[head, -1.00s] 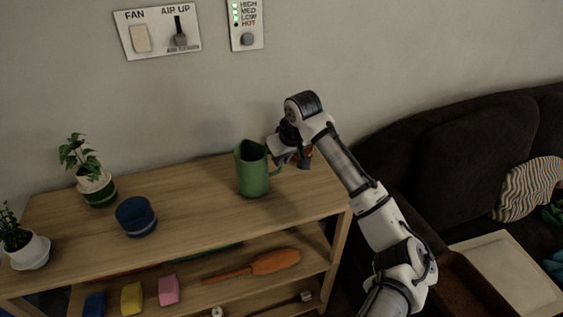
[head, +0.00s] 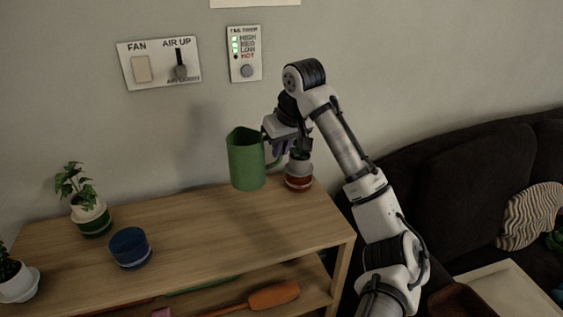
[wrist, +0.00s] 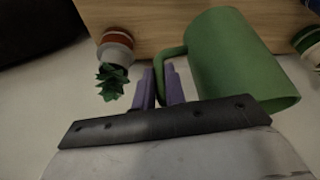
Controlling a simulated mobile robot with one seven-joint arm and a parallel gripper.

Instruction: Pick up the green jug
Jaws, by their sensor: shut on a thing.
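The green jug (head: 245,160) hangs upright in the air above the right part of the wooden shelf top. My gripper (head: 278,147) is at the jug's right side, shut on its handle. In the wrist view the purple fingers of my gripper (wrist: 160,88) close around the handle, and the jug body (wrist: 235,62) is to their right. The inside of the jug is not visible.
A red and white pot with a plant (head: 298,176) stands just right of the jug. A blue pot (head: 130,248) and a green and white plant pot (head: 91,217) stand at left. The middle shelf top (head: 205,235) is clear. A wall panel (head: 160,63) is behind.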

